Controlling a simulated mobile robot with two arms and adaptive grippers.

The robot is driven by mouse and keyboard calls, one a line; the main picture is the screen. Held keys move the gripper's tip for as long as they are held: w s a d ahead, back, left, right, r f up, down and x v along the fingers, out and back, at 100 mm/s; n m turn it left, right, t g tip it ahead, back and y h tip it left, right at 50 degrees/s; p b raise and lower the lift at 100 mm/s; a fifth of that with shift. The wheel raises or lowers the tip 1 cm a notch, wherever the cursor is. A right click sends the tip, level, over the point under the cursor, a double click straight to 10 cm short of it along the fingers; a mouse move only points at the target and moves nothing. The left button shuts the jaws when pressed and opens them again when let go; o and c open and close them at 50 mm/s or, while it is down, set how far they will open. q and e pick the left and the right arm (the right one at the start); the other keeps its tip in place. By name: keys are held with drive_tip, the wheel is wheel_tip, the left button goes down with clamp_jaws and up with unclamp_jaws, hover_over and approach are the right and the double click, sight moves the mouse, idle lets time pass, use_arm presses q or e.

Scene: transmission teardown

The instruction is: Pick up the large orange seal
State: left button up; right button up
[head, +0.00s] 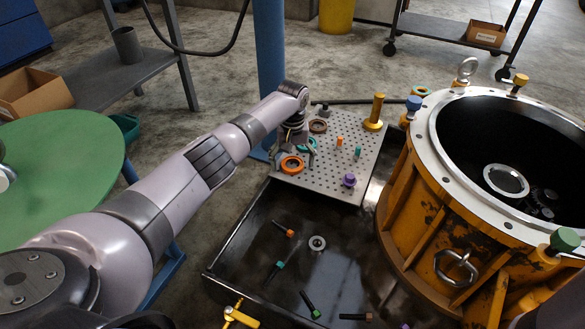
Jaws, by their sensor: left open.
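The large orange seal (291,165) is a flat ring lying near the left edge of the grey perforated plate (325,178). My left gripper (297,154) is open and points down just above and behind the orange seal. Its fingers overlap the far side of the ring in the picture, and I cannot tell whether they touch it. A teal ring (311,142) lies partly hidden behind the gripper. My right gripper is not in view.
A brown ring (318,126), small coloured pegs and a gold spindle (375,112) stand on the plate. The orange transmission housing (412,190) rises to the right. A dark tray (255,235) with scattered bolts and a metal ring (317,243) lies in front.

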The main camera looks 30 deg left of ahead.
use_arm(q)
drive_tip(key=shift+c, duration=0.5)
drive_tip(key=c, duration=1.1)
drive_tip(key=shift+r, duration=0.15)
drive_tip(key=shift+c, duration=0.2)
